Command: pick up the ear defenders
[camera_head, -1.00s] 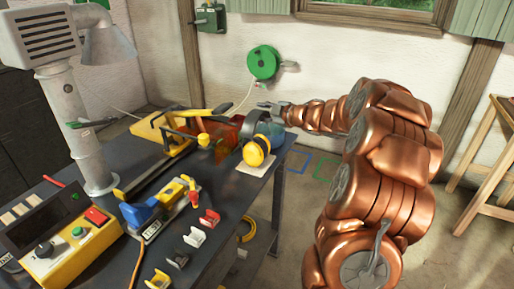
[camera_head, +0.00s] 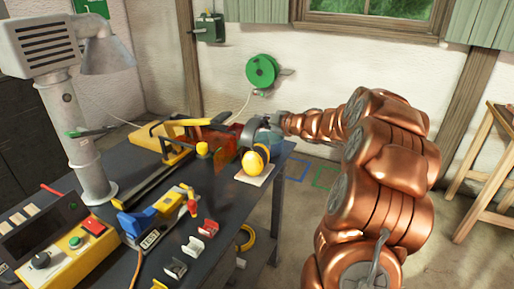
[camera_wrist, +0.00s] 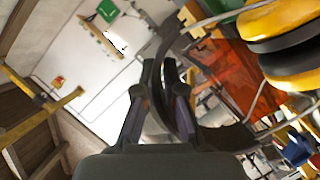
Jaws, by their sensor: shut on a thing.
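The ear defenders (camera_head: 254,163) have yellow cups and a dark headband. They are at the far right corner of the dark bench, over a pale square pad (camera_head: 258,177); I cannot tell whether they still touch it. My gripper (camera_head: 272,119) is at the top of the headband, coming in from the right. In the wrist view, my gripper (camera_wrist: 165,75) is shut on the dark headband, and a yellow cup (camera_wrist: 288,20) with black cushions fills the upper right. The far cup is mostly hidden in the head view.
A yellow tool with a black bar (camera_head: 175,135) and an orange-red translucent sheet (camera_head: 217,140) are just left of the ear defenders. Small coloured holders (camera_head: 208,229) and a yellow control box (camera_head: 75,245) are nearer. Open floor lies right of the bench.

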